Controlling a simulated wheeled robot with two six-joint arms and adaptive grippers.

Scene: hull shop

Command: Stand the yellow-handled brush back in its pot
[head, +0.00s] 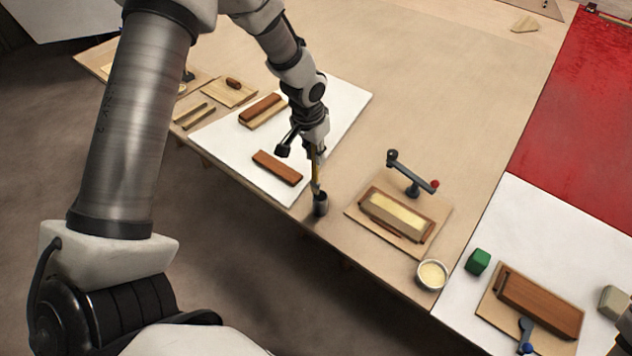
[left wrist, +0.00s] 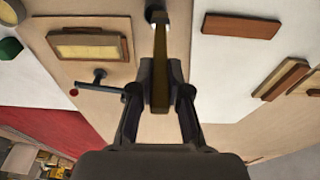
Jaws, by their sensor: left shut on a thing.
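My left gripper (head: 315,148) is shut on the yellow-handled brush (head: 316,172) and holds it about upright, lower end down. The small dark pot (head: 320,205) stands on the bench near its front edge, directly under the brush. The brush's lower end meets the pot's mouth in the head view; I cannot tell how far inside it is. In the left wrist view the brush (left wrist: 160,45) runs from between the fingers (left wrist: 160,85) toward the pot (left wrist: 157,15), which is partly hidden behind it.
Right of the pot is a board (head: 351,211) with a framed pale block and a clamp (head: 412,178). A round tin (head: 432,274) sits near the front edge. Left is a white sheet (head: 345,105) with brown blocks (head: 277,168).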

